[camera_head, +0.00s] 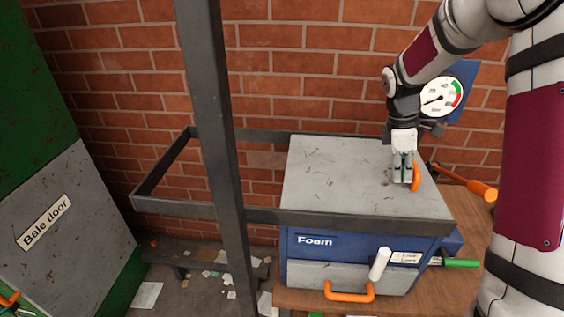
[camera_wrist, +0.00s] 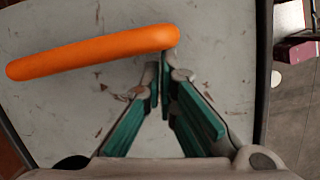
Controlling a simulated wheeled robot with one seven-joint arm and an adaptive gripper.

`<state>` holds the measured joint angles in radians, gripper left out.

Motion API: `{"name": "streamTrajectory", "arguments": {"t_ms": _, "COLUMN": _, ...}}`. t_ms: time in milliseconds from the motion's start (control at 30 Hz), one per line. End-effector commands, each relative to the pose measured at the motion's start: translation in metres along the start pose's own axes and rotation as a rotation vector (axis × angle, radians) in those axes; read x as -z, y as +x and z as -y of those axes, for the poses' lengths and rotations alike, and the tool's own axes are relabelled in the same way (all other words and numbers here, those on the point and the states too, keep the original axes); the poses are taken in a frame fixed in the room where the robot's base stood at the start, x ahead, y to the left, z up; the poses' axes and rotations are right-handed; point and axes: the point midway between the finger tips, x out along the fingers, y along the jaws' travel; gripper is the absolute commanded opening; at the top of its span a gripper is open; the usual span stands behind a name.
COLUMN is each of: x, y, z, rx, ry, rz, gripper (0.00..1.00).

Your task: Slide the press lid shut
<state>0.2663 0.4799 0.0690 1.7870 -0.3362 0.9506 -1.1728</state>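The press lid (camera_head: 335,175) is a scuffed grey plate lying flat over the blue press box (camera_head: 300,248) labelled Foam. An orange bar handle (camera_head: 415,178) is on the lid near its right side. It also shows across the upper left of the wrist view (camera_wrist: 90,52). My gripper (camera_head: 403,180) points down over the lid, just left of the handle. In the wrist view its green-padded fingers (camera_wrist: 162,72) converge with their tips together, beside the handle's right end. The bar does not lie between them. Whether the fingertips touch the handle or the lid is unclear.
A dark rail frame (camera_head: 172,208) runs left from the box, its left part empty. A dark upright post (camera_head: 215,120) stands in front. A gauge (camera_head: 441,97) is behind my arm. A white-knobbed lever (camera_head: 380,263) and orange drawer handle (camera_head: 349,293) are at the front.

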Motion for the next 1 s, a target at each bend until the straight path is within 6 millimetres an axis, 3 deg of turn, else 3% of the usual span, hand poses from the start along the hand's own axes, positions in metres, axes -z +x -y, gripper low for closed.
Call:
{"name": "streamTrajectory", "arguments": {"t_ms": 133, "x": 0.007, "y": -0.001, "z": 0.001, "rx": 0.000, "ry": 0.002, "rz": 0.004, "gripper": 0.00}}
{"name": "streamTrajectory", "arguments": {"t_ms": 300, "x": 0.033, "y": -0.007, "z": 0.004, "rx": -0.001, "ry": -0.001, "rz": 0.000, "gripper": 0.00}}
{"name": "streamTrajectory", "arguments": {"t_ms": 500, "x": 0.031, "y": -0.054, "z": 0.001, "rx": -0.005, "ry": 0.004, "rz": -0.001, "gripper": 0.00}}
{"name": "streamTrajectory", "arguments": {"t_ms": 700, "x": 0.031, "y": -0.089, "z": 0.002, "rx": -0.003, "ry": 0.004, "rz": -0.001, "gripper": 0.00}}
{"name": "streamTrajectory", "arguments": {"t_ms": 1000, "x": 0.030, "y": -0.107, "z": 0.004, "rx": 0.000, "ry": 0.003, "rz": -0.001, "gripper": 0.00}}
